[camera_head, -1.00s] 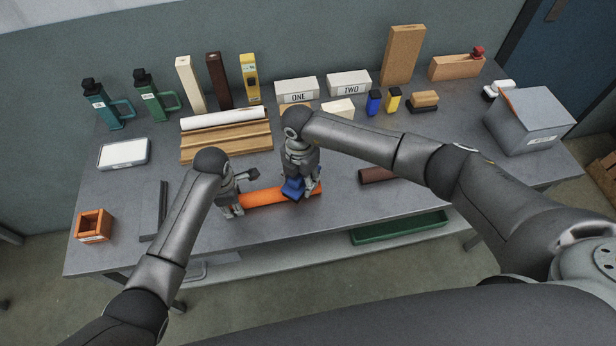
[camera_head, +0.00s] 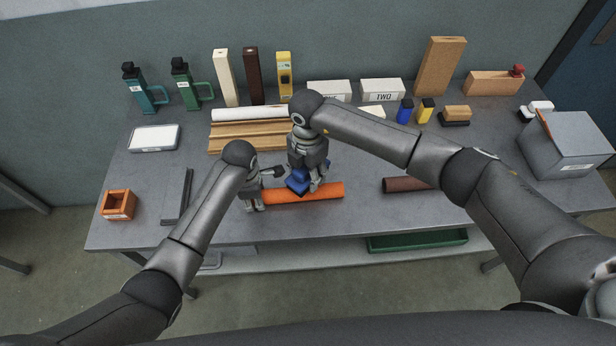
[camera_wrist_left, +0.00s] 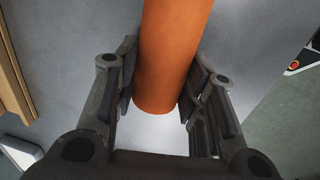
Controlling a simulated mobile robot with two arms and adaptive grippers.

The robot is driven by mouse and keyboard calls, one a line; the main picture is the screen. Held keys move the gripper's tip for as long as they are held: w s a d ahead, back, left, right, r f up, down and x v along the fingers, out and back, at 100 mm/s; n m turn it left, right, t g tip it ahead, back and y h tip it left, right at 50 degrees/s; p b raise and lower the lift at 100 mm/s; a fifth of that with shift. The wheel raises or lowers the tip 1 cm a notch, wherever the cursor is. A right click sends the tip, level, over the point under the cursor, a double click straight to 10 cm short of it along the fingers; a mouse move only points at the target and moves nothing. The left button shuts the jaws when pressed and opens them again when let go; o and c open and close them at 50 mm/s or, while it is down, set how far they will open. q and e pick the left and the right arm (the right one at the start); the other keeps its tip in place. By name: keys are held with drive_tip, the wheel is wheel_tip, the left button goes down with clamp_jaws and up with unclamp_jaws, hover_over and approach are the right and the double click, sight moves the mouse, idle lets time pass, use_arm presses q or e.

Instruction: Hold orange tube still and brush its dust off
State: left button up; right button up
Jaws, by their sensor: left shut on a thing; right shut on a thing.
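The orange tube (camera_head: 325,191) lies level along the front half of the grey table. My left gripper (camera_head: 254,201) is shut on its left end. In the left wrist view the tube (camera_wrist_left: 172,50) runs between the two fingers (camera_wrist_left: 165,85), its near end showing just past them. My right gripper (camera_head: 312,183) is shut on a blue brush (camera_head: 298,183) over the middle of the tube. The brush appears to be on or just above the tube's top; its underside is hidden. I cannot make out dust on the tube.
A brown tube (camera_head: 405,184) lies to the right on the table (camera_head: 360,210). A white tube (camera_head: 250,113) rests on a wooden rack (camera_head: 240,143) behind. An orange open box (camera_head: 118,205) stands at the left. A green tray (camera_head: 418,241) sits below the front edge.

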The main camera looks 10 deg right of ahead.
drive_tip(key=shift+r, duration=1.55)
use_arm(q)
drive_tip(key=o, duration=1.3)
drive_tip(key=shift+r, duration=0.1)
